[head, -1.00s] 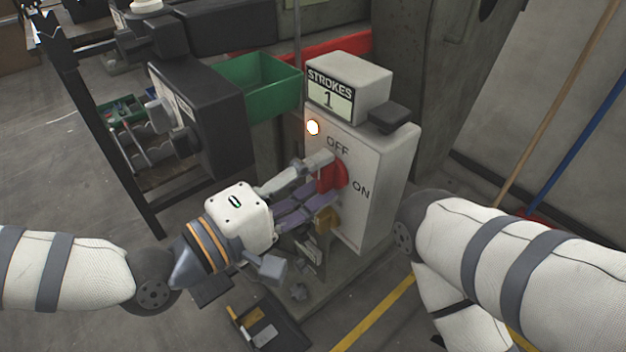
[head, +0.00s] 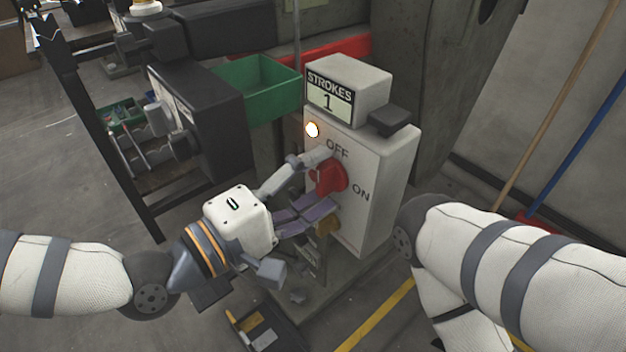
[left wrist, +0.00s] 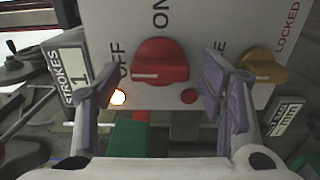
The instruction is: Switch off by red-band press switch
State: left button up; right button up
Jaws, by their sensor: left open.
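The press switch is a red knob (head: 329,177) on the pale control box (head: 385,185), between the OFF and ON labels. In the left wrist view the red knob (left wrist: 160,60) lies lengthwise, its white mark at the end toward OFF. My left gripper (head: 317,182) is open, with one finger on each side of the knob. In the left wrist view clear gaps show between the knob and both fingers of the gripper (left wrist: 163,92). The lamp (head: 312,129) by OFF glows. The STROKES display (head: 329,95) reads 1. My right gripper is out of view.
A yellow knob (left wrist: 262,65) sits beside the red one, near one finger. A green bin (head: 258,85) and a dark machine (head: 205,115) stand left of the box. A black tray (head: 265,330) lies below. Poles lean at the right.

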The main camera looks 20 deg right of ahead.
pick_arm(q)
jog(key=v, duration=1.2)
